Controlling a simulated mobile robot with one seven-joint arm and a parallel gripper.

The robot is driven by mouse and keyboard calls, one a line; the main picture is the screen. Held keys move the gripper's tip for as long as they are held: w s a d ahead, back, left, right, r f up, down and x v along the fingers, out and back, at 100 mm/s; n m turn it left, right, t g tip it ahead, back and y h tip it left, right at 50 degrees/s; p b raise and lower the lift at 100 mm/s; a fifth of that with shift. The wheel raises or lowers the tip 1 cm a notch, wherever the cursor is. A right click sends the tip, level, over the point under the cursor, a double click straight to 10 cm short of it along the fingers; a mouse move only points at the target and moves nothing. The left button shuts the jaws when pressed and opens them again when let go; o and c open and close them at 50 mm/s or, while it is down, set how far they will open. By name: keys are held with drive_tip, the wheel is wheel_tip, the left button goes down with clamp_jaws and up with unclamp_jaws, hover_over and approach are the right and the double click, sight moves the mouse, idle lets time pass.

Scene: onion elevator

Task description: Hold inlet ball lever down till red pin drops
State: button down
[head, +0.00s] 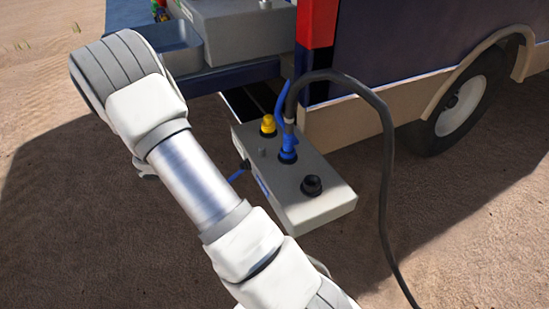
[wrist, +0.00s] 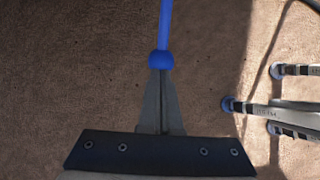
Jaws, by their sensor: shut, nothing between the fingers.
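A blue lever rod (wrist: 165,25) with a round blue ball (wrist: 160,60) at its end shows in the wrist view. My gripper (wrist: 160,78) is shut, its tapered grey fingers together and empty. The fingertips are at the ball and overlap its lower edge; whether they touch it, I cannot tell. In the head view a blue rod (head: 237,176) sticks out from a black hub on the left side of a grey box (head: 322,205), partly behind my arm. My gripper is hidden there by my arm. I cannot make out a red pin in either view.
The grey box carries a yellow cap (head: 268,125), a blue connector (head: 288,150) and a black cap (head: 311,185). A black hose (head: 385,160) loops from it to the ground. A wheeled vehicle (head: 420,50) stands behind. Grey blue-tipped parts (wrist: 285,112) lie right in the wrist view.

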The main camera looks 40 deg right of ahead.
drive_tip(key=shift+s+f, duration=0.15)
drive_tip(key=shift+f, duration=0.15)
drive_tip(key=a+f+p+v, duration=0.1)
drive_tip(key=p+v, duration=0.5)
drive_tip(key=v, duration=0.8)
drive_tip(key=shift+w+a, duration=0.45)
drive_tip(key=shift+a, duration=0.05)
drive_tip(key=shift+r, duration=0.1)
drive_tip(key=s+r+m+t+y, duration=0.1)
drive_tip(key=s+r+m+y, duration=0.1)
drive_tip(key=s+r+m, duration=0.75)
drive_tip(key=s+r+m+t+y, duration=0.25)
drive_tip(key=s+r, duration=0.35)
drive_tip(key=r, duration=0.8)
drive_tip(key=s+a+r+m+t+y, duration=0.2)
drive_tip(key=s+a+r+m, duration=0.15)
drive_tip(key=s, duration=0.55)
wheel_tip(320, 180, up, 19)
drive_tip(key=p, duration=1.9)
drive_tip(key=shift+d, duration=0.25)
drive_tip(key=shift+g, duration=0.25)
